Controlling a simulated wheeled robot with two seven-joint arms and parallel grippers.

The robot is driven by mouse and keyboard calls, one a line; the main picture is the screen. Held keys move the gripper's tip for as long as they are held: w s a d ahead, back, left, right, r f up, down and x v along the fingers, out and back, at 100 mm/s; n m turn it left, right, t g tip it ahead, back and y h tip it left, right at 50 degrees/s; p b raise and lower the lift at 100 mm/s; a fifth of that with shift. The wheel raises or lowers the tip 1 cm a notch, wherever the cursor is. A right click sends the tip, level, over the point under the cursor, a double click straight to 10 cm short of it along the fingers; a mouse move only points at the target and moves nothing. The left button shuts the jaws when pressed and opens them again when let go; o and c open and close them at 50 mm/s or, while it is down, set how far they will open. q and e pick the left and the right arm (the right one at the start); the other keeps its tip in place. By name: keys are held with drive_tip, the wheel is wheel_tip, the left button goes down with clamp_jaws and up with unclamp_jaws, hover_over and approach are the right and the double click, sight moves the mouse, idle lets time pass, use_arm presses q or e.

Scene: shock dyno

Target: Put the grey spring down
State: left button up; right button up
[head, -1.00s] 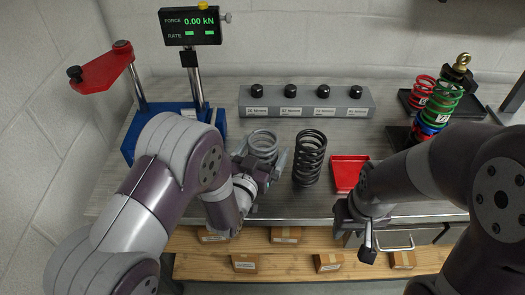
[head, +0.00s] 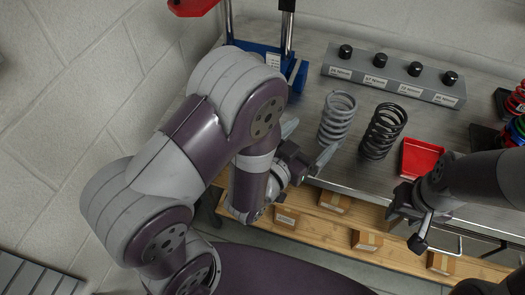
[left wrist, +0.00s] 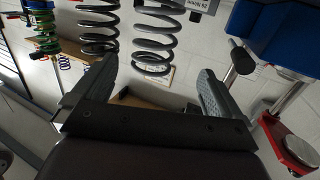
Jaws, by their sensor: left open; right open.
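The grey spring (head: 337,118) stands upright on the bench (head: 290,150), left of the black spring (head: 383,131). It also shows in the left wrist view (left wrist: 155,45), beyond and between my left fingertips. My left gripper (head: 309,145) is open and empty at the bench's front edge, its fingers pointing toward the grey spring but apart from it. The fingers show on both sides of the left wrist view (left wrist: 155,80). My right gripper (head: 405,222) is open and empty in front of the bench, below the red tray.
A grey block with several black knobs (head: 393,77) lies behind the springs. The red tray (head: 421,158) is right of the black spring. A blue-based stand (head: 296,72) is at the back left. Several cardboard boxes (head: 336,203) sit on the lower wooden shelf.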

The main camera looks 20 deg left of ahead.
use_arm(q)
drive_tip(key=a+f+g+y, duration=0.1)
drive_tip(key=w+a+f+n+g+y, duration=0.1)
drive_tip(key=w+a+f+g+y, duration=0.1)
drive_tip(key=a+g, duration=0.1)
drive_tip(key=shift+w, duration=0.25)
drive_tip(key=a+g, duration=0.1)
drive_tip(key=s+a+f+n+g+y, duration=0.1)
drive_tip(key=a+g, duration=0.1)
drive_tip(key=shift+s+a+f+y, duration=0.1)
drive_tip(key=shift+s+f+y, duration=0.1)
drive_tip(key=shift+y, duration=0.1)
drive_tip(key=s+a+r+n+g+y, duration=0.1)
drive_tip(key=s+a+n+g, duration=0.1)
drive_tip(key=s+a+g, duration=0.4)
drive_tip(key=s+g, duration=0.1)
drive_tip(key=s, duration=0.4)
drive_tip(key=shift+r+g+y, duration=0.3)
drive_tip(key=shift+a, duration=0.1)
